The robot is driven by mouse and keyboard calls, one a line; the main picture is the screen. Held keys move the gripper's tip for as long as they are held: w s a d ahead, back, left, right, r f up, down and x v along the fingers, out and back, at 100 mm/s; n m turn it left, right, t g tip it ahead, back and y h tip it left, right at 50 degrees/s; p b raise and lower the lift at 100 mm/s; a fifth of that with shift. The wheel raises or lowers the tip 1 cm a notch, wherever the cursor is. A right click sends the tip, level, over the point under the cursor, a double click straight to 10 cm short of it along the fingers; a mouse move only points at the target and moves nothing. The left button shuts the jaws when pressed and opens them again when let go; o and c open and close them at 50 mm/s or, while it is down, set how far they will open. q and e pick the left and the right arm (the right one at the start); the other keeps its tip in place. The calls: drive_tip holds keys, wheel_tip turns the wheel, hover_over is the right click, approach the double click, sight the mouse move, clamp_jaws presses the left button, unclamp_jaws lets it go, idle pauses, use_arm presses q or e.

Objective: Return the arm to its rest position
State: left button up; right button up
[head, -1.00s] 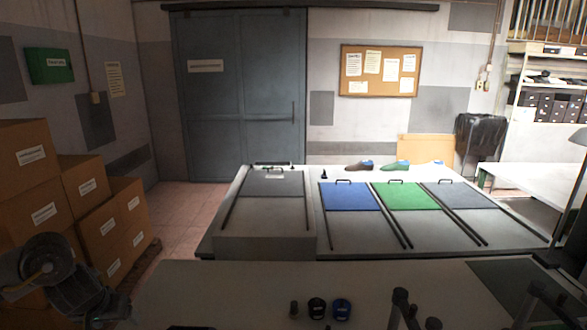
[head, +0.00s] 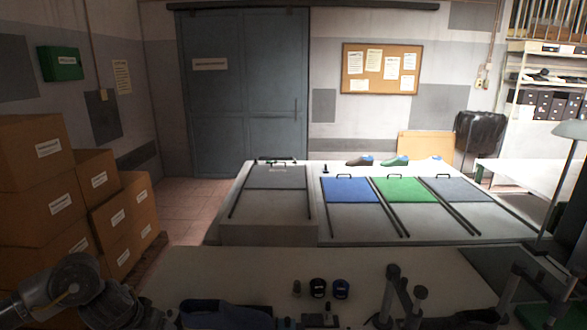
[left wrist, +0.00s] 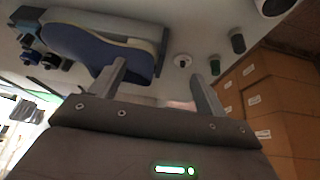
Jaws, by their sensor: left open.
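My left arm (head: 78,285) comes in at the lower left of the head view; its gripper cannot be made out there. In the left wrist view my left gripper (left wrist: 158,72) is open, with nothing between its two fingers. A blue shoe (left wrist: 92,48) lies on the light worktop beyond the fingers, and the left finger overlaps it in the picture. Whether they touch cannot be told. A blue shoe (head: 215,314) also shows at the bottom edge of the head view. My right gripper is not in view.
Two dark cups (head: 318,289) stand on the near worktop (head: 225,268), with dark upright fixtures (head: 392,285) to their right. Behind is a table with grey, blue (head: 350,190) and green panels (head: 405,190). Cardboard boxes (head: 35,205) are stacked at left, beside bare floor.

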use_arm(q)
drive_tip(key=s+d+f+m+t+h, duration=0.25)
drive_tip(key=s+d, duration=0.25)
drive_tip(key=d, duration=0.6)
drive_tip(key=s+d+f+m+t+h, duration=0.1)
drive_tip(key=s+d+f+m, duration=0.15)
drive_tip(key=s+d, duration=0.6)
drive_tip(key=s+a+f+n+g+y, duration=0.2)
drive_tip(key=s+a+f+g, duration=0.15)
drive_tip(key=s, duration=0.55)
drive_tip(key=s+a+f+n+g+y, duration=0.1)
drive_tip(key=s+a+f+g+y, duration=0.2)
drive_tip(key=s, duration=0.6)
wheel_tip(320, 180, down, 32)
drive_tip(key=h+b, duration=0.1)
drive_tip(key=b, duration=0.5)
drive_tip(key=s+a+f+b, duration=0.2)
drive_tip(key=s+f, duration=0.6)
drive_tip(key=f, duration=0.2)
drive_tip(key=s+a+f+g+b, duration=0.1)
drive_tip(key=s+a+f+b, duration=0.1)
drive_tip(key=s+f, duration=0.7)
wheel_tip(320, 180, down, 3)
drive_tip(key=shift+s+r+b, duration=0.2)
drive_tip(key=shift+s+b, duration=0.1)
drive_tip(key=shift+b, duration=0.45)
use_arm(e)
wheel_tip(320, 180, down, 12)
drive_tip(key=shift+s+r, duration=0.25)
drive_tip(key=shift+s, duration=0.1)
